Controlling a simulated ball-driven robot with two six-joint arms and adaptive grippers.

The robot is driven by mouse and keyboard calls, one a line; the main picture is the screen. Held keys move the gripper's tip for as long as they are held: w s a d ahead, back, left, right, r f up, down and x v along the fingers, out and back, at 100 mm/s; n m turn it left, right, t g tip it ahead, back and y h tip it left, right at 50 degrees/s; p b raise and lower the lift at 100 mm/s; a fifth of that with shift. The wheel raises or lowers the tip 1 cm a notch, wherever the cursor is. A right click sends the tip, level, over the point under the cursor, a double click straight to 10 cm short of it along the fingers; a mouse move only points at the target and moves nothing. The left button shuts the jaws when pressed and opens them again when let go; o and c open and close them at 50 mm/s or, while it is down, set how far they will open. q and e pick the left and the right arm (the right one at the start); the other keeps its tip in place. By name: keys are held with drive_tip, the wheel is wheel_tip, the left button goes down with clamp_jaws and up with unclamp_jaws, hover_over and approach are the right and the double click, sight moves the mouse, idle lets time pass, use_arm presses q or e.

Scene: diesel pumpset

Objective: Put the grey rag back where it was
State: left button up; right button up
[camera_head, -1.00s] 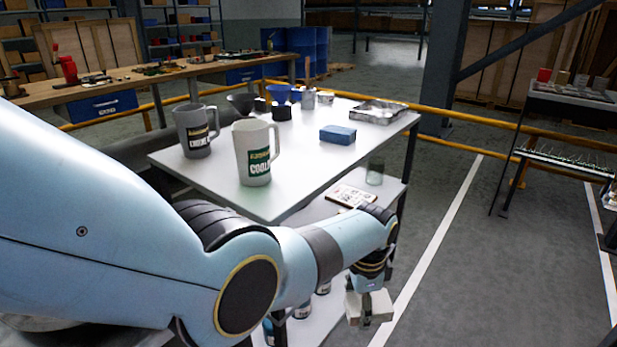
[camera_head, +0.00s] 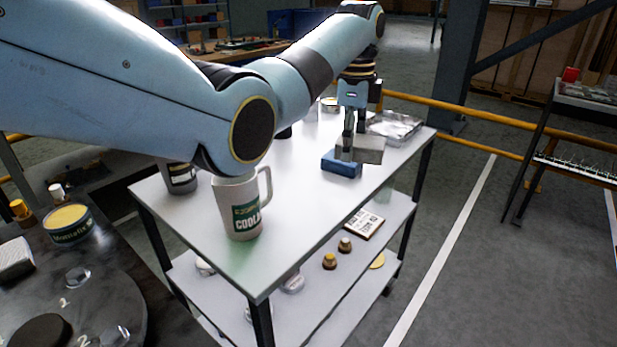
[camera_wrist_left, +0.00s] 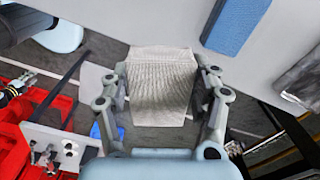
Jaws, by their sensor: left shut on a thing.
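The grey rag (camera_head: 370,150) is a folded, pale, block-like bundle. My left gripper (camera_head: 352,140) is shut on it, fingers pointing down, and holds it over the right part of the white cart top (camera_head: 300,195). The blue folded cloth or block (camera_head: 341,164) shows just below and in front of the rag; I cannot tell whether they touch. In the left wrist view the rag (camera_wrist_left: 160,78) is pinched between both fingers, its ribbed face showing, and the blue block (camera_wrist_left: 237,22) is apart from it. My right gripper does not show.
A metal tray (camera_head: 396,128) lies behind the rag. A coolant jug (camera_head: 238,208) stands at the cart's near left, with a darker jug (camera_head: 180,178) partly hidden behind my arm. The lower shelf (camera_head: 315,290) holds small caps and a card. The cart top's front middle is clear.

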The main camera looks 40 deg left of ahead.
use_arm(q)
hover_over(301, 191)
wheel_tip(301, 191, down, 6)
drive_tip(key=shift+p, duration=0.3)
drive_tip(key=shift+f, duration=2.05)
drive_tip(key=o, duration=1.1)
drive_tip(key=shift+f, duration=0.1)
wheel_tip(301, 191, up, 12)
drive_tip(key=shift+r+p, duration=0.15)
drive_tip(key=shift+p, duration=0.15)
